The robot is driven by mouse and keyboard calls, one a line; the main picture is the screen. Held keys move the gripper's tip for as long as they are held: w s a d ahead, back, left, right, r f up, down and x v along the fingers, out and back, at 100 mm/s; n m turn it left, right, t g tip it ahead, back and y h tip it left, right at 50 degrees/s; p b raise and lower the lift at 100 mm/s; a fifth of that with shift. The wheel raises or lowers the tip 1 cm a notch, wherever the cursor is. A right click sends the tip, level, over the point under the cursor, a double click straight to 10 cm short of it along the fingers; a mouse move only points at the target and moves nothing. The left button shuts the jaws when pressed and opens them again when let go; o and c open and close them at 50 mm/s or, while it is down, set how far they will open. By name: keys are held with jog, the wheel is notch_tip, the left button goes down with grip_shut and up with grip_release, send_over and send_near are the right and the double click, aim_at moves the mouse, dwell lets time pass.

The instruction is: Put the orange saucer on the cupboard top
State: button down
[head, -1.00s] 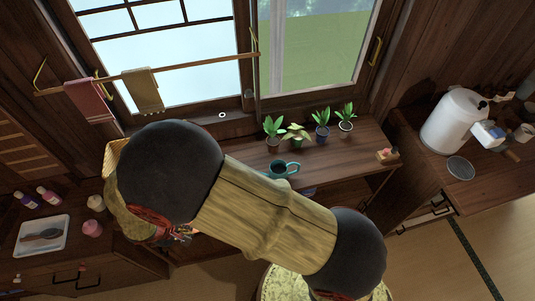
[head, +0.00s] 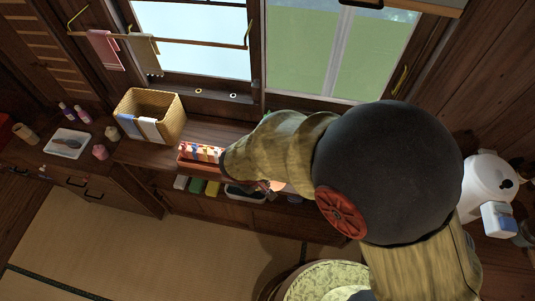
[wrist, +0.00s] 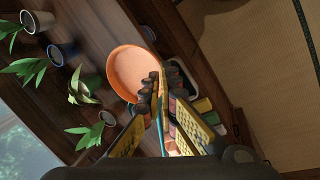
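The orange saucer (wrist: 128,72) shows its round face in the wrist view. It is in front of the dark cupboard top, close to the front edge. My gripper (wrist: 163,88) has its fingertips close together at the saucer's right rim and looks shut on it. One fingertip covers part of the rim. In the head view only a small orange piece of the saucer (head: 277,186) shows beside my gripper (head: 264,186), near the front of the cupboard top (head: 207,131). My arm hides the right part of the top. The gap under the saucer cannot be judged.
Potted plants (wrist: 62,48) line the window side of the top. A wicker basket (head: 165,108) and a red crate of coloured items (head: 203,154) stand on its left part. Several items, including a green one (head: 197,186), sit on the shelf below. A round patterned cushion (head: 330,280) is on the floor.

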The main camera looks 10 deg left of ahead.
jog(key=shift+n, duration=0.4)
jog(key=w+d+f+b, duration=0.1)
jog(key=w+d+f, duration=0.7)
jog(key=w, duration=0.1)
jog(key=shift+w+d+f+b, duration=0.2)
jog(key=shift+d+f+b, duration=0.1)
jog(key=shift+f+b, duration=0.1)
jog(key=shift+w+d+f, duration=0.35)
jog(key=shift+d+f, duration=0.05)
jog(key=shift+f, duration=0.2)
jog(key=shift+f+b, duration=0.6)
jog(key=shift+f, duration=0.9)
jog(key=c, duration=2.5)
grip_release()
jog(key=shift+f, duration=0.15)
jog(key=shift+c, duration=0.2)
jog(key=o, duration=0.5)
